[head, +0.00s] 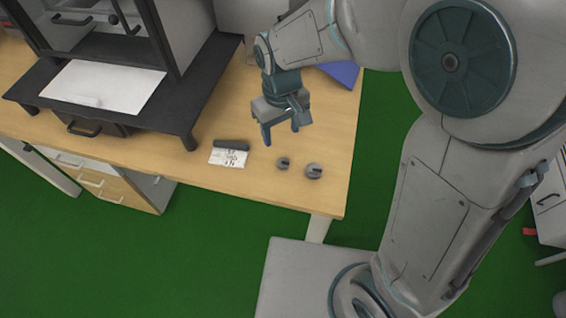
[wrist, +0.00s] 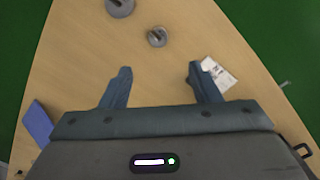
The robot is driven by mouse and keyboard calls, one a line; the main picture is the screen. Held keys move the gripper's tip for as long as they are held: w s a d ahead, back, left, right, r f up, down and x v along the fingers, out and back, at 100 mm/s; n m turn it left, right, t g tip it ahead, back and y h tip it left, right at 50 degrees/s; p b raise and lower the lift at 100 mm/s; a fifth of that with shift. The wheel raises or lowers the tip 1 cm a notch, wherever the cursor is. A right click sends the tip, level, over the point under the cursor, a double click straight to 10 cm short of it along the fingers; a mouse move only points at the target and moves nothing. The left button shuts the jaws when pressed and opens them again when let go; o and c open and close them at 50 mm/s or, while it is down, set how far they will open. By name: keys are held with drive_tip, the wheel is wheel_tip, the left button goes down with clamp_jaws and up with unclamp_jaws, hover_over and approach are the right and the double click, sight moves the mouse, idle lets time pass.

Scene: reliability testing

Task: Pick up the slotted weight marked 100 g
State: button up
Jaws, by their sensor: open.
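Two grey slotted weights lie on the wooden table near its front right corner. The smaller weight (head: 283,162) is on the left in the head view, and the larger weight (head: 314,171) is just right of it. In the wrist view the smaller weight (wrist: 156,37) lies ahead of the gap between my fingers, and the larger weight (wrist: 119,8) is partly cut off at the top edge. Their marks are too small to read, so I cannot tell which is 100 g. My gripper (head: 282,135) is open and empty above the table; its fingers also show in the wrist view (wrist: 160,72).
A white paper (head: 229,157) with dark writing lies left of the weights, with a dark bar (head: 232,144) at its back edge. A black-framed cabinet (head: 190,135) stands farther left. A blue object (head: 341,72) lies behind my gripper. The table around the weights is clear.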

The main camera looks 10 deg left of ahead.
sight(283, 159)
wheel_tip(283, 159, down, 12)
drive_tip(key=shift+d+f+b, duration=0.1)
drive_tip(key=shift+d+b, duration=0.05)
drive_tip(key=shift+b, duration=0.2)
drive_tip(key=c, duration=1.1)
